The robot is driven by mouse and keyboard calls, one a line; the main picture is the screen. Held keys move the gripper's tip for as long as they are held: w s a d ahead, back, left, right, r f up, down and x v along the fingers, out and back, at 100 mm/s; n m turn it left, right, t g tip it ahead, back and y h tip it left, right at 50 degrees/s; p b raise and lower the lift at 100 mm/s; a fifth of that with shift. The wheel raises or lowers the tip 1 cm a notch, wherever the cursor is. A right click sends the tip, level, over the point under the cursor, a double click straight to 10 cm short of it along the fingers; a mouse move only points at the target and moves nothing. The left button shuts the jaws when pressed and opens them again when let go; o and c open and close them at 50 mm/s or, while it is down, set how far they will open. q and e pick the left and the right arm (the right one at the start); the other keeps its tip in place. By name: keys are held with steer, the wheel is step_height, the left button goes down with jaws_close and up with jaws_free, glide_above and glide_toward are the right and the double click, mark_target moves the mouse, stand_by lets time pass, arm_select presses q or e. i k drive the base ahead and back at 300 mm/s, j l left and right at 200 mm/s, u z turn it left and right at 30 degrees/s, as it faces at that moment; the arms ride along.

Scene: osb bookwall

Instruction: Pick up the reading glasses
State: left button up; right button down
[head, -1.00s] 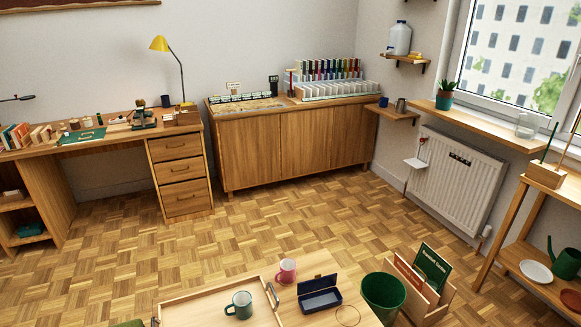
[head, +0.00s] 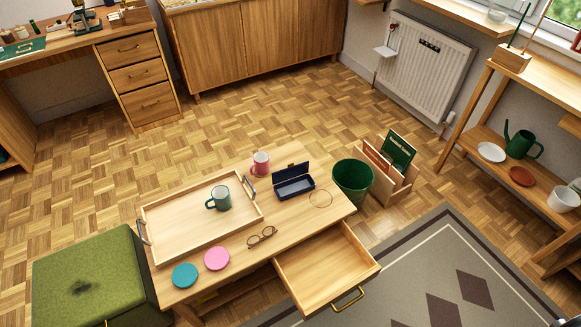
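The reading glasses (head: 262,237), with a dark brown frame, lie on the low wooden table (head: 312,212) near its front edge, in front of the tray and right of the pink coaster. An open dark blue glasses case (head: 294,183) stands behind and to the right of them. Neither of my grippers can be made out clearly in the head view; only a small dark piece shows at the bottom right corner.
A pink mug (head: 261,163), a pink coaster (head: 217,258) and a teal coaster (head: 185,275) are on the table. The table's drawer (head: 325,268) stands open. A green stool (head: 90,275) and green bin (head: 353,181) flank the table.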

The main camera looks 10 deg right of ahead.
mark_target(252, 241)
steer(key=l+u, duration=0.1)
steer(key=u, duration=0.2)
steer(key=l+u, duration=0.15)
steer(key=u, duration=0.15)
steer(key=l+u, duration=0.35)
steer(key=l, duration=0.55)
steer(key=k+l+u, duration=0.1)
steer(key=l+u, duration=0.25)
steer(key=l, duration=0.5)
steer(key=k+l, duration=0.1)
steer(key=l, duration=0.95)
steer(key=k+l, duration=0.15)
steer(key=l, duration=0.35)
steer(key=l+u, duration=0.1)
steer(key=l, duration=0.4)
steer(key=k+l, duration=0.15)
steer(key=l, duration=0.35)
